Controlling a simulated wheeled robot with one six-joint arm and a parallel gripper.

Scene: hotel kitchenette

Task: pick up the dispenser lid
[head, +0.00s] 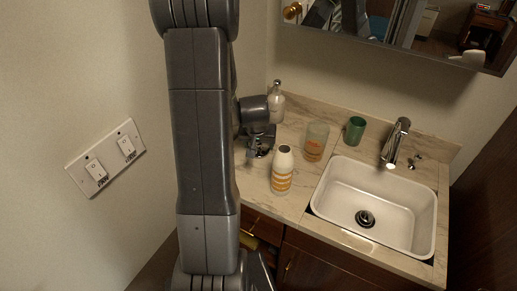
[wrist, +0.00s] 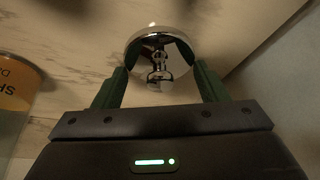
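A shiny chrome rounded piece, which looks like the dispenser lid (wrist: 160,48), sits between the two green fingers of my gripper (wrist: 162,72) in the wrist view. The fingers stand apart, one at each side of it, and their tips meet or overlap its edges in the picture. I cannot tell whether they press on it. In the head view my gripper (head: 260,146) is low over the left part of the counter, and the arm hides part of that area. A small shiny patch shows at the gripper, too small to make out.
A marble counter (head: 257,183) holds a pale bottle with a metallic top (head: 276,106) behind the gripper, an orange-striped white bottle (head: 282,172), an orange-labelled glass (head: 316,141) and a green cup (head: 354,131). A sink (head: 400,211) with faucet (head: 396,142) is to the right. Walls stand close left and behind.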

